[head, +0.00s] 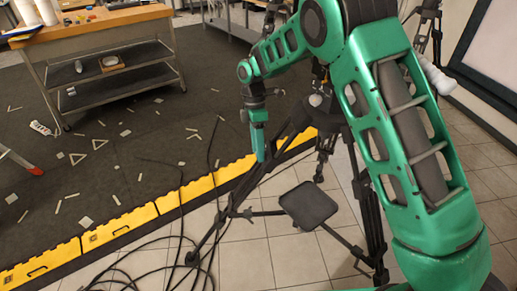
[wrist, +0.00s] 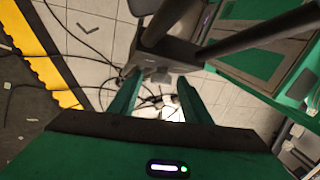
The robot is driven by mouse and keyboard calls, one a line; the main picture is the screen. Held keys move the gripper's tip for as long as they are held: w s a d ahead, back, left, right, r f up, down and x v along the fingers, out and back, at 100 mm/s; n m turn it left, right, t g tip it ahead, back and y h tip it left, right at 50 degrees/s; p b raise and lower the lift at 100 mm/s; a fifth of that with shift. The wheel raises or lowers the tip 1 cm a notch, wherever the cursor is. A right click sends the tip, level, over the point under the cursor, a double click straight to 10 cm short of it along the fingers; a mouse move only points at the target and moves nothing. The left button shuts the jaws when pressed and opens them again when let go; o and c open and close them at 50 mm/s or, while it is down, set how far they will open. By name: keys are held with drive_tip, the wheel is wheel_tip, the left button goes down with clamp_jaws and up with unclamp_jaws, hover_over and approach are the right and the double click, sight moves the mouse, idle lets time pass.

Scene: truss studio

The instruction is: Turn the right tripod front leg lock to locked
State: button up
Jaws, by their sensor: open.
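The black tripod (head: 283,143) stands on the tiles at the middle of the head view, its legs spread and partly hidden by my arm. My gripper (head: 261,155) points down beside an upper part of a slanting leg. In the wrist view my gripper (wrist: 157,92) has its two green fingers apart, with a gap between them. A thick dark tripod leg joint (wrist: 166,52) lies just beyond the fingertips, apparently not gripped. A small grey piece on it may be the leg lock, but its position cannot be told.
A dark square plate (head: 308,205) sits low among the tripod legs. Black cables (head: 140,250) lie across the tiles at left. A yellow-edged dark mat (head: 120,218) lies beyond, with scattered small pieces. A wheeled cart (head: 105,70) stands at the far left.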

drive_tip(key=shift+f, duration=0.1)
drive_tip(key=c, duration=1)
drive_tip(key=shift+c, duration=0.2)
